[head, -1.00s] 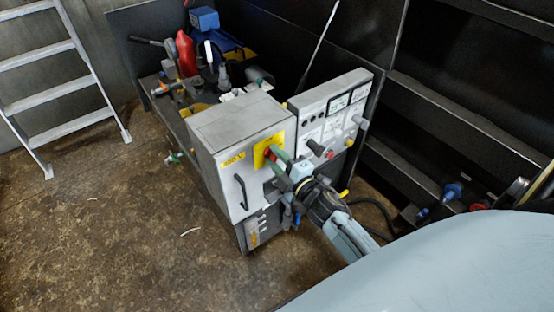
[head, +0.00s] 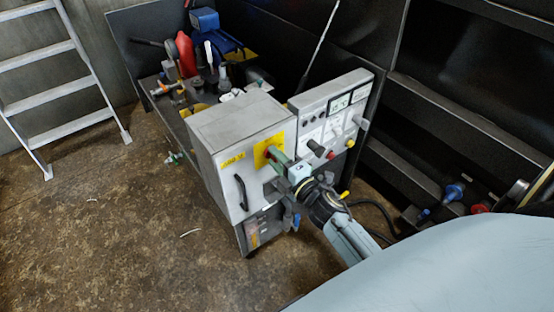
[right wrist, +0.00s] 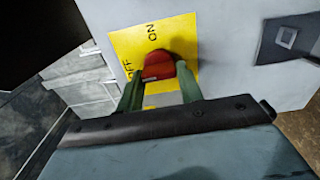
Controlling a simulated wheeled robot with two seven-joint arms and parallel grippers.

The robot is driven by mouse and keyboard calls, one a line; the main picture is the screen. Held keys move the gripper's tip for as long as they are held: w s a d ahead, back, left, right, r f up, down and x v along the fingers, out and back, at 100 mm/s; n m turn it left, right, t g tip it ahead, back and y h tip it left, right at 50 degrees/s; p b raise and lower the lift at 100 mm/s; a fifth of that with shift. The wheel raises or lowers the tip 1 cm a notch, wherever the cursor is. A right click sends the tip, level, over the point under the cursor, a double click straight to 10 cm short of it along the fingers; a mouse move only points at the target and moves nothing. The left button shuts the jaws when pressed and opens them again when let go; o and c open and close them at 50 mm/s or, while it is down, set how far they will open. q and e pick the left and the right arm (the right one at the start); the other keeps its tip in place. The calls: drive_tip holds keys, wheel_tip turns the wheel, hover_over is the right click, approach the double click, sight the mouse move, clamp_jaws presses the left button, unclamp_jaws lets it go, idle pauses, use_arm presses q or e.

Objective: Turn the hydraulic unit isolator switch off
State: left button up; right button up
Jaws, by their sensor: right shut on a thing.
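The isolator switch is a red knob (right wrist: 158,64) on a yellow plate (right wrist: 125,50) on the front of a grey cabinet (head: 230,165). In the right wrist view the plate reads ON at the top, with a partly covered OFF label at left. My right gripper (right wrist: 160,78) has its green fingers on either side of the knob and is shut on it. In the head view the gripper (head: 272,156) points at the yellow plate (head: 262,147) and covers most of the knob. The knob's exact pointing is hard to tell. My left gripper is not in view.
A door handle (head: 241,192) is left of the switch. A panel (head: 325,115) with meters and buttons stands behind my right gripper. A bench with a red bottle (head: 187,54) and tools is behind the cabinet. A ladder (head: 62,90) leans at left; the floor at left is mostly clear.

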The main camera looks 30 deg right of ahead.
drive_tip(key=o, duration=1)
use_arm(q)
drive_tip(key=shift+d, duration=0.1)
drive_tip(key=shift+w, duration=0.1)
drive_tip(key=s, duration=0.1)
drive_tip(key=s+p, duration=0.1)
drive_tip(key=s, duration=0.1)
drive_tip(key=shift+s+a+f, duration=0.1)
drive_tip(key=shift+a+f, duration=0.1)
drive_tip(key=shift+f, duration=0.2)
use_arm(e)
drive_tip(key=s, duration=0.9)
drive_tip(key=s+d, duration=0.1)
drive_tip(key=s, duration=0.3)
drive_tip(key=shift+s, duration=0.2)
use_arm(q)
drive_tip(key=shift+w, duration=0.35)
